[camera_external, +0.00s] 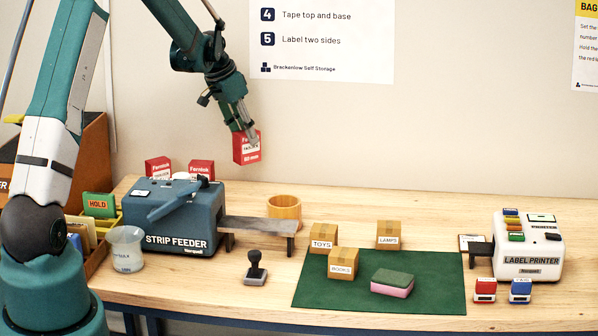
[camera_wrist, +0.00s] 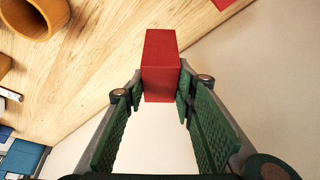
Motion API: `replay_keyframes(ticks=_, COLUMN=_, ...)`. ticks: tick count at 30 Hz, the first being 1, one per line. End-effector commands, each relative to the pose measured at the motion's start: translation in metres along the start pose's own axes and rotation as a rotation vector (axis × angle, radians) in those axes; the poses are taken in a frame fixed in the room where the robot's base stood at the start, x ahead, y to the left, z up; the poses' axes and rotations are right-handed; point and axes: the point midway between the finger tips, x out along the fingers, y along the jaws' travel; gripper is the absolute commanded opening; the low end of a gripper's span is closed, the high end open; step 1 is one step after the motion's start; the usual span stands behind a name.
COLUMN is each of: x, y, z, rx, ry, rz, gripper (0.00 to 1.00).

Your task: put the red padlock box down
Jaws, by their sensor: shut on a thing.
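The red padlock box (camera_external: 243,157) has a white label on its front. My gripper (camera_external: 251,136) is shut on it and holds it in the air, high above the table, to the right of the strip feeder. In the wrist view the red box (camera_wrist: 161,62) sits between the two green finger pads of my gripper (camera_wrist: 162,95). The box's underside and far side are hidden.
Two similar red boxes (camera_external: 158,168) (camera_external: 201,169) stand by the strip feeder (camera_external: 180,225). A wooden bowl (camera_external: 284,208) stands behind the bench-like outfeed (camera_external: 262,225). Small cartons (camera_external: 342,265) and a sponge (camera_external: 392,283) lie on the green mat (camera_external: 330,297). The table (camera_external: 430,206) behind the mat is clear.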

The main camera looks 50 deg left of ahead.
Motion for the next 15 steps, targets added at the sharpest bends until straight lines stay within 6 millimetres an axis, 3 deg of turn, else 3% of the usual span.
replay_keyframes(ticks=15, x=0.052, y=0.000, z=0.021, rx=0.000, ry=0.000, rz=0.000, gripper=0.11)
